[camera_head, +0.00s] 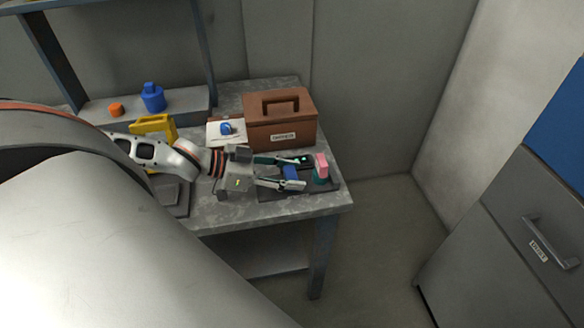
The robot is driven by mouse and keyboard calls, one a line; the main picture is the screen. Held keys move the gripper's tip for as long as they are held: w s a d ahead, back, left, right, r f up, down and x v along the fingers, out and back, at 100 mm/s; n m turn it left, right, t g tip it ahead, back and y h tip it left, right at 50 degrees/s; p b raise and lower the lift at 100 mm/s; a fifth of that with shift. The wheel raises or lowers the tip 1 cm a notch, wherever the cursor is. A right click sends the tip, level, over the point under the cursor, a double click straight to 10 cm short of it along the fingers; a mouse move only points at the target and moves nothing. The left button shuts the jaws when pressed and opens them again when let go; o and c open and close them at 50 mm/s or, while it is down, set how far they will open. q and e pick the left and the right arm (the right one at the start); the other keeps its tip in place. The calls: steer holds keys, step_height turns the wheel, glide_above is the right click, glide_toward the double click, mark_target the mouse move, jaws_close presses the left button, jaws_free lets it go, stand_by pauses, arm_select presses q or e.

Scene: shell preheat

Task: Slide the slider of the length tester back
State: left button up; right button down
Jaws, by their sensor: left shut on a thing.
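The length tester (268,196) seems to be the low dark base at the right end of the grey table. A blue block (290,173) stands over it between the two fingers of my left gripper (304,173). I cannot tell for sure whether this block is the slider. My left gripper reaches in from the left, is shut on the blue block and hides part of it. A pink and teal piece (321,168) stands upright just right of the fingertips, near the right end of the base. My right gripper is out of view.
A brown box (281,121) with a handle and label stands just behind the gripper. A white sheet with a blue object (226,128), a yellow holder (153,126) and a dark plate (175,196) lie left. A grey drawer cabinet (533,240) stands at right.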

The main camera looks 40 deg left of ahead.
arm_select(q)
steer(key=o, duration=1.5)
steer(key=shift+a, duration=0.1)
steer(key=shift+c, duration=0.2)
steer(key=shift+o, duration=0.8)
steer(key=shift+s+a, duration=0.1)
steer(key=shift+s, duration=0.05)
